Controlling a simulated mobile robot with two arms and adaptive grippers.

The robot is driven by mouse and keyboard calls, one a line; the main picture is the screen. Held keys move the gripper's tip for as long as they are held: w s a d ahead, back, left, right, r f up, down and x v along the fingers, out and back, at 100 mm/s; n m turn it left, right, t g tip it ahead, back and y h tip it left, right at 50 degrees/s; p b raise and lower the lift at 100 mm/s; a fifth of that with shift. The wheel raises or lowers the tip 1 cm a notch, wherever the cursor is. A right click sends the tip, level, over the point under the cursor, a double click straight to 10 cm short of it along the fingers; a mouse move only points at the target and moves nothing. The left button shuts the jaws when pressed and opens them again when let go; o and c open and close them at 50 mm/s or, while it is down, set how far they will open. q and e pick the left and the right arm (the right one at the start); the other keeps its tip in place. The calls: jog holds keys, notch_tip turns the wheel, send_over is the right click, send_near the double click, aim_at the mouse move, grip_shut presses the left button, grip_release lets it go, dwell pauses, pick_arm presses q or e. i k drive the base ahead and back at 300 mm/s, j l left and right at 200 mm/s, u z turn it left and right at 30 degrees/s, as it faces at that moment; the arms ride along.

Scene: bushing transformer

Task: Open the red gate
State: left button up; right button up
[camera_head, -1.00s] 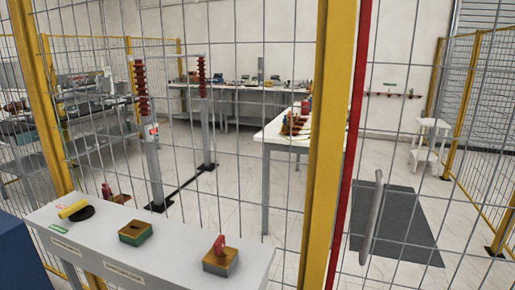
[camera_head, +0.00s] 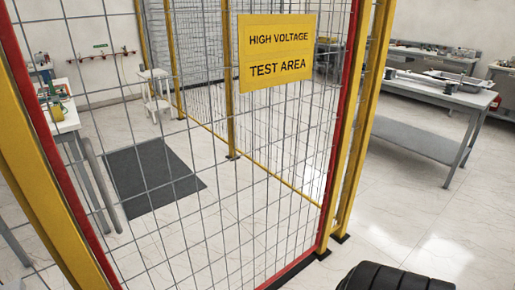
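The red gate (camera_head: 335,150) is a red frame filled with grey wire mesh. It fills the middle of the head view and looks closed between two yellow posts. A grey vertical bar handle (camera_head: 103,187) is near its left edge. A yellow sign (camera_head: 277,52) reading "HIGH VOLTAGE TEST AREA" is at the top of the gate. Neither of my grippers can be made out. A dark ribbed rounded shape at the bottom right is cut off by the frame edge, and I cannot tell what part it is.
Yellow posts stand at the left (camera_head: 40,190) and right (camera_head: 362,120) of the gate. Behind the mesh are a dark floor mat (camera_head: 153,177) and a small white step stand (camera_head: 158,92). A grey workbench (camera_head: 430,92) is at the right. Open tiled floor lies between it and the gate.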

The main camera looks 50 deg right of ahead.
aim_at(275, 49)
jog(key=l+z, duration=0.1)
jog(key=z, duration=0.85)
jog(key=i+l+z, duration=0.1)
jog(key=z, duration=0.4)
